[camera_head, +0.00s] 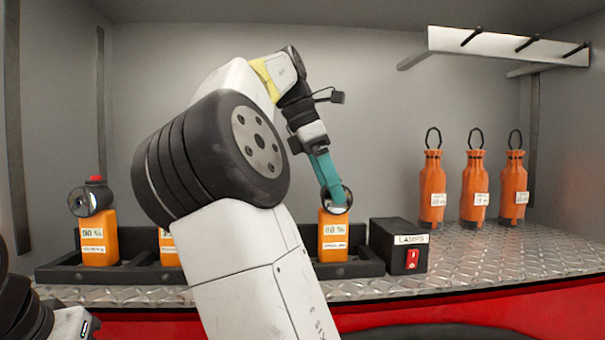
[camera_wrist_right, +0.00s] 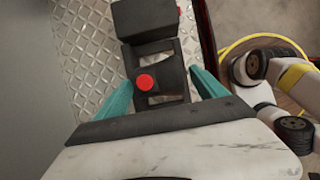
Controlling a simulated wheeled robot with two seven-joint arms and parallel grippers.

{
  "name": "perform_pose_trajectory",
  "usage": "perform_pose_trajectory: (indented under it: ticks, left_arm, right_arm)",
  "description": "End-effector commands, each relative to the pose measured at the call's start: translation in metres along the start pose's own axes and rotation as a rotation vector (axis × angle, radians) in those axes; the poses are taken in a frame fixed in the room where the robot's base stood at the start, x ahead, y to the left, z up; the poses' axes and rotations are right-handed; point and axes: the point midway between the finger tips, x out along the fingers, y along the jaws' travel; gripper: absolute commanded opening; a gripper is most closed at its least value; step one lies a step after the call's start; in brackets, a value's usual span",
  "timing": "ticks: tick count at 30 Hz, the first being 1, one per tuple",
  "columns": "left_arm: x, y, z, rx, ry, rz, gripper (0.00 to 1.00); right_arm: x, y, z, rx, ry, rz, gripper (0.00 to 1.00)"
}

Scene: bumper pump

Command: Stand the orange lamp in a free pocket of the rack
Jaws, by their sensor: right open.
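An orange lamp (camera_head: 333,240) labelled 60 % stands upright at the right part of the black rack (camera_head: 359,269). My right gripper (camera_head: 337,197) is at its dark head from above. In the right wrist view the open teal fingers (camera_wrist_right: 163,77) lie either side of a red button (camera_wrist_right: 145,83) on the lamp's top; I cannot tell if they touch the lamp. A second orange lamp (camera_head: 98,240) labelled 90 % stands in the rack's left part. A third orange lamp (camera_head: 168,248) is mostly hidden behind my right arm. My left gripper is out of view.
A black box (camera_head: 398,245) labelled LAMPS with a red switch stands right of the rack. Several orange ringed bottles (camera_head: 475,190) stand further right, below a white rail (camera_head: 505,47) with black pegs. The diamond-plate shelf (camera_head: 470,262) in front of them is clear.

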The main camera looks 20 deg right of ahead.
Motion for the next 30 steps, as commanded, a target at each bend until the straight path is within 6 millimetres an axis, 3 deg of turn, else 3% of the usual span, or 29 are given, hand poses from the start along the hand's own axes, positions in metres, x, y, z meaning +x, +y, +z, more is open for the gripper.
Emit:
perform_pose_trajectory:
  ticks: [6,12,30]
  left_arm:
    - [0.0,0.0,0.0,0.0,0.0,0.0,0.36]
    - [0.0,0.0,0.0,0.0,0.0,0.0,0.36]
    - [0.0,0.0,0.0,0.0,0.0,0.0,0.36]
  right_arm:
    - [-0.032,0.001,0.001,0.002,0.0,0.001,0.82]
    - [-0.046,0.0,0.001,0.002,0.0,-0.001,0.82]
    - [-0.048,0.0,0.0,0.001,0.001,-0.001,0.82]
